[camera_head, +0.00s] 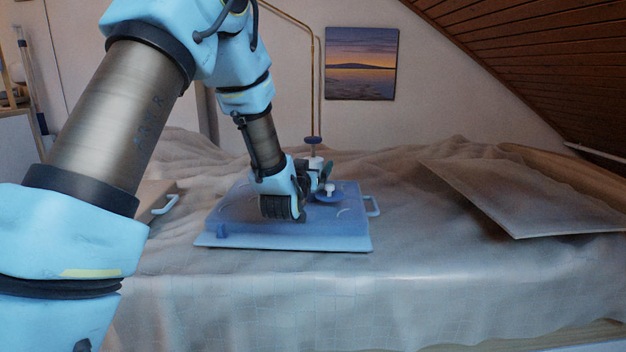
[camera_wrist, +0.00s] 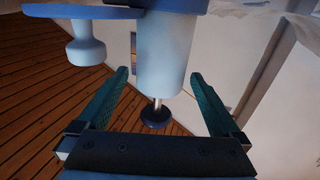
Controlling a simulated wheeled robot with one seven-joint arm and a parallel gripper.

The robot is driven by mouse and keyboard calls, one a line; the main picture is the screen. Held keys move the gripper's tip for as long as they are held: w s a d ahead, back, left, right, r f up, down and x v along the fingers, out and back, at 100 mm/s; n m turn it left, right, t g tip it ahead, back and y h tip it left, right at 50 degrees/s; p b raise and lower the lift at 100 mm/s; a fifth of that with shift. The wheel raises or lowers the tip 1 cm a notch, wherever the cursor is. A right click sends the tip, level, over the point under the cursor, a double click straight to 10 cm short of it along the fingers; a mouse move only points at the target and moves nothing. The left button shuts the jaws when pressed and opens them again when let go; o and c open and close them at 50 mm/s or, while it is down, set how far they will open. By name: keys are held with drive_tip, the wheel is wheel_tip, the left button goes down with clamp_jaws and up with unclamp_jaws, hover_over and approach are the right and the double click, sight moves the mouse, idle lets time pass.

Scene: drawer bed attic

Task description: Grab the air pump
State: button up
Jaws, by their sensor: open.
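The air pump has a pale cylinder (camera_wrist: 168,55), a thin rod with a dark round knob (camera_wrist: 157,116), a blue disc base (camera_wrist: 85,11) and a small pale peg (camera_wrist: 86,45). In the head view its blue base (camera_head: 329,198) rests on a flat blue case (camera_head: 345,228) on the bed, and its knob (camera_head: 313,140) points up. My gripper (camera_head: 322,178) is open beside the cylinder, partly hiding it. In the wrist view, which looks upside down, the green fingers of the gripper (camera_wrist: 160,75) lie either side of the cylinder. Any contact is unclear.
The bed (camera_head: 440,275) has a rumpled pale cover. A flat pale panel (camera_head: 520,195) lies tilted at the right. A board with a white handle (camera_head: 165,204) lies left of the case. The sloping wood ceiling (camera_head: 530,60) is at upper right. A picture (camera_head: 361,63) hangs behind.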

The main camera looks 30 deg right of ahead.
drive_tip(key=shift+r, duration=0.1)
clamp_jaws()
idle(0.8)
